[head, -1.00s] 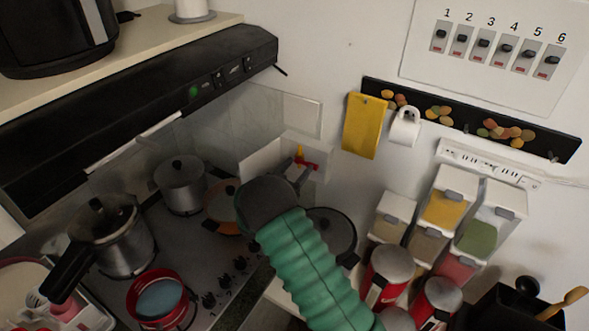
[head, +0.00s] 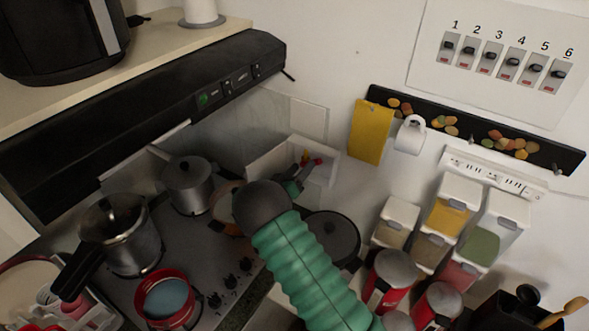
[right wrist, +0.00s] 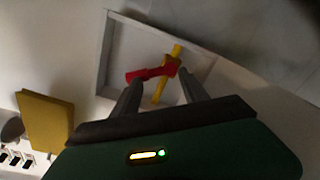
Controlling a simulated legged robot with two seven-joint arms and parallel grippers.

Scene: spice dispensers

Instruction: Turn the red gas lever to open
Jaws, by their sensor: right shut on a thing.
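The red gas lever (head: 314,162) sits on a yellow pipe (head: 305,155) inside a white recessed box (head: 326,171) on the wall behind the stove. In the right wrist view the red lever (right wrist: 150,73) lies across the yellow pipe (right wrist: 160,88), between the dark fingers. My right gripper (head: 296,181) reaches into the box on its green arm and is shut on the lever. The wrist and arm hide part of the box front in the head view. My left gripper is not in view.
A stove with a pressure cooker (head: 122,232), a grey pot (head: 187,184) and a red pan (head: 165,299) is at left. A dark lidded pan (head: 331,238) is close to my right arm. Spice dispensers (head: 455,205) and red canisters (head: 388,280) stand at right.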

